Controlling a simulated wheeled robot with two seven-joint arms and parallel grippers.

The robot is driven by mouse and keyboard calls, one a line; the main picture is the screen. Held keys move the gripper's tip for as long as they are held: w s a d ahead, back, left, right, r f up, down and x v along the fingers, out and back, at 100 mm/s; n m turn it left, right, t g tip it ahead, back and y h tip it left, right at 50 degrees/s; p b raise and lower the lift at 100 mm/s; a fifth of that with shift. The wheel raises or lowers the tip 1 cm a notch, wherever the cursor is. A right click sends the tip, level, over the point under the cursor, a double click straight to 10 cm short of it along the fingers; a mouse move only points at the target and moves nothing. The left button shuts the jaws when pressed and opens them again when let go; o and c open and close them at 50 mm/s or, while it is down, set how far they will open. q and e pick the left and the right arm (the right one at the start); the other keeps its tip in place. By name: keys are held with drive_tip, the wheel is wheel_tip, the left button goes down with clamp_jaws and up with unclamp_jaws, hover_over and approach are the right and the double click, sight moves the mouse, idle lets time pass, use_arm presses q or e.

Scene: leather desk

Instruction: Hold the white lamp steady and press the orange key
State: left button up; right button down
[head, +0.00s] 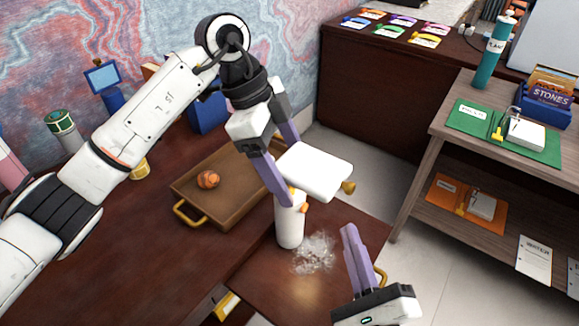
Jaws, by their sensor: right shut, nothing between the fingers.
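The white lamp has a flat white head (318,171) over a white upright cylinder body (289,226). A small orange key (303,207) shows on the body's right side near its top. My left gripper (291,178) reaches down from above at the lamp's top. Its purple fingers are apart; one lies in front at the body's top, and the other's tip is hidden behind the lamp head. Whether they clamp the lamp is unclear. My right gripper (348,231) is shut and empty, to the right of the lamp and apart from it.
A brown tray (231,169) with yellow handles and an orange ball-like item (208,179) stands left of the lamp. A pale, glassy patch (314,251) lies between the lamp and my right gripper. A wooden shelf (456,108) stands at right.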

use_arm(q)
drive_tip(key=o, duration=1.5)
